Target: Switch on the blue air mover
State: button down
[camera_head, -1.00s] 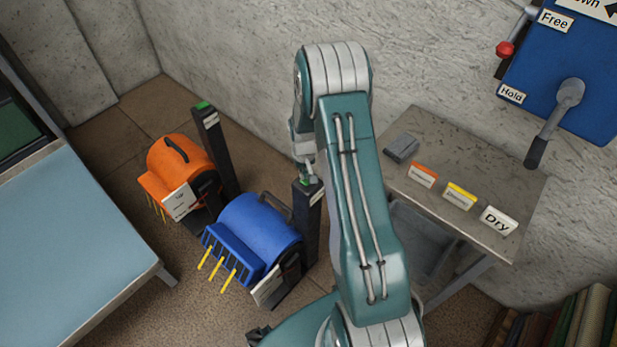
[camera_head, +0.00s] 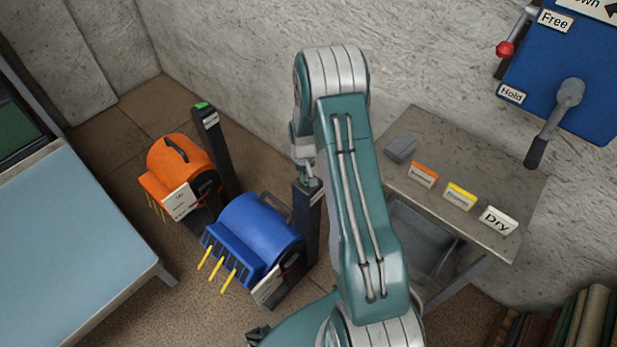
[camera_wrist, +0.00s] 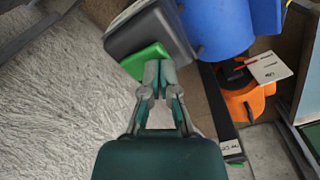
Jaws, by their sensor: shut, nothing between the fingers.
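The blue air mover (camera_head: 262,226) stands on the floor with yellow strips at its front. It also shows at the top of the wrist view (camera_wrist: 215,28). A dark post (camera_head: 311,215) stands beside it, with a green button (camera_wrist: 146,62) on top in the wrist view. My gripper (camera_head: 309,183) is shut and empty, pointing down at the top of this post. In the wrist view its closed fingertips (camera_wrist: 158,66) overlap the lower right part of the green button. I cannot tell whether they touch it. In the head view the gripper mostly hides the button.
An orange air mover (camera_head: 181,165) stands farther back, beside its own post with a green top (camera_head: 202,106). A small table (camera_head: 450,205) with label blocks stands at the right. A blue board (camera_head: 570,80) with levers is on the wall. A pale blue table (camera_head: 70,240) is at the left.

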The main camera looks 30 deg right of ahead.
jog(key=shift+f, duration=0.5)
dwell(0.3)
jog(key=shift+r, duration=3.5)
jog(key=s+a+r+n+t, duration=0.1)
jog(key=s+a+r, duration=0.3)
jog(key=r, duration=0.7)
jog(key=s+a+r+t, duration=0.2)
jog(key=s+a+r, duration=0.15)
jog(key=r, duration=0.85)
jog(key=s+a+r+t, duration=0.1)
jog(key=s+a+r, duration=0.1)
jog(key=s, duration=0.4)
jog(key=s+a+r, duration=0.2)
jog(key=s+r, duration=0.2)
jog(key=s, duration=0.2)
jog(key=s+a+r+n+t, duration=0.1)
jog(key=s+a+r, duration=0.2)
jog(key=s, duration=0.3)
jog(key=shift+t, duration=0.3)
